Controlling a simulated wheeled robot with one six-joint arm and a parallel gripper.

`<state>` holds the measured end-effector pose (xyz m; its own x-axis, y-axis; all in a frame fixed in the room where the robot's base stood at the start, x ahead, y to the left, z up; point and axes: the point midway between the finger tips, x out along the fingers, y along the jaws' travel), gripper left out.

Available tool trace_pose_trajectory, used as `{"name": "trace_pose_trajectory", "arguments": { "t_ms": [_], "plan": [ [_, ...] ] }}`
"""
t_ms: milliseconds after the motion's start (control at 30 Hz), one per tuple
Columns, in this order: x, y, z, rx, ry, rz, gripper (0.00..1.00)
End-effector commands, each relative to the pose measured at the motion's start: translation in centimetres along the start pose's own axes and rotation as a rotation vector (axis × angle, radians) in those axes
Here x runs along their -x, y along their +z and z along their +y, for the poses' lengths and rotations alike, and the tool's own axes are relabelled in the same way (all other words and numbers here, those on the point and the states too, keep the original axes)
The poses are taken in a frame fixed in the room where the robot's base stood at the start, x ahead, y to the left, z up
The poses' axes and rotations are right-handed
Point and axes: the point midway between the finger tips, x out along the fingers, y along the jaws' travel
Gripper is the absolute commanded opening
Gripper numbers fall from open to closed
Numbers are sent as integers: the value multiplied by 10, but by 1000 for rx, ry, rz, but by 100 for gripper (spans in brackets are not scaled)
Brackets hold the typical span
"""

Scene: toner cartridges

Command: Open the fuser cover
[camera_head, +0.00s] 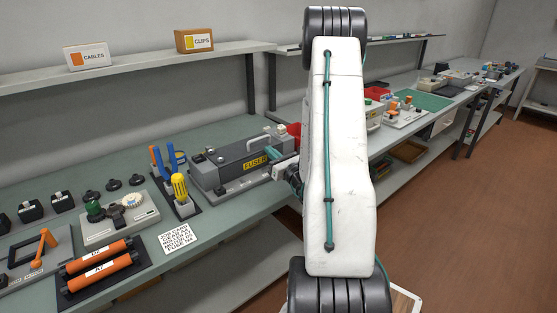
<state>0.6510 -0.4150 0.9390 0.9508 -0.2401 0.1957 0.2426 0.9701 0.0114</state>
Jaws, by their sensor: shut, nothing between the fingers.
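The fuser unit (241,161) is a dark grey box with a yellow FUSER label, on a light grey base on the bench. Its dark cover (235,150) appears lowered over the box, with a pale bar handle (258,140) along the top. My gripper (272,155) is at the right part of the fuser, by the label and below the handle. It is shut and empty. Whether its fingers touch the cover cannot be made out. My white arm hides the fuser's far right surroundings.
A tool holder (184,207) with a yellow screwdriver stands left of the fuser. Orange rollers (98,263) lie on a dark tray at front left. A paper note (179,237) lies near the bench edge. A shelf (130,77) runs above the bench (225,220).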

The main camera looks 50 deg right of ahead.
Motion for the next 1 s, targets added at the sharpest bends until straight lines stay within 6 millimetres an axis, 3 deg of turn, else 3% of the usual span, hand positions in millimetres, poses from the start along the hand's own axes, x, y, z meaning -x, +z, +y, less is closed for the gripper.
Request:
{"name": "trace_pose_trajectory", "arguments": {
  "t_ms": [100,300,1000],
  "plan": [
    [-18,0,1,1,2,-1,0],
    [-30,0,0,0,1,0,0],
    [-33,8,0,1,0,56,0]
  ]
}}
